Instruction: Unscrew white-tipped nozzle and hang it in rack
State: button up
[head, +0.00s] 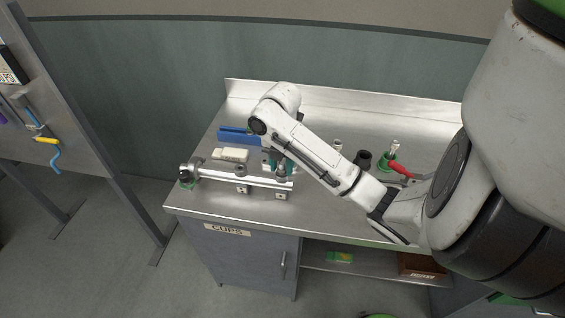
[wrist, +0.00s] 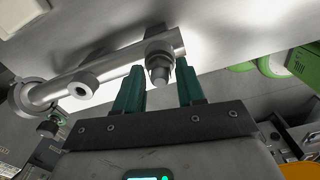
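A metal manifold pipe (head: 222,174) lies along the front of the steel bench; it also crosses the wrist view (wrist: 108,77). In the wrist view, a hex-collared nozzle (wrist: 160,72) sits on the pipe near its end, its pale grey tip toward me. I cannot tell whether this tip is white. My gripper (wrist: 158,86) is open, with one green finger on each side of the nozzle and gaps showing between. In the head view my gripper (head: 274,163) is over the pipe's right end, partly hidden by my arm. No rack can be clearly made out.
A blue block (head: 237,135) and pale blocks (head: 230,154) lie behind the pipe. A dark cup-like item (head: 363,159) and a red-handled item (head: 400,168) stand to the right. A panel with hanging hoses (head: 47,141) stands at the left.

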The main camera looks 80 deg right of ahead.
jog(key=shift+r+m, duration=0.1)
jog(key=shift+m, duration=0.8)
jog(key=shift+m, duration=0.9)
jog(key=shift+m, duration=0.7)
jog(key=shift+m, duration=0.3)
jog(key=shift+m, duration=0.7)
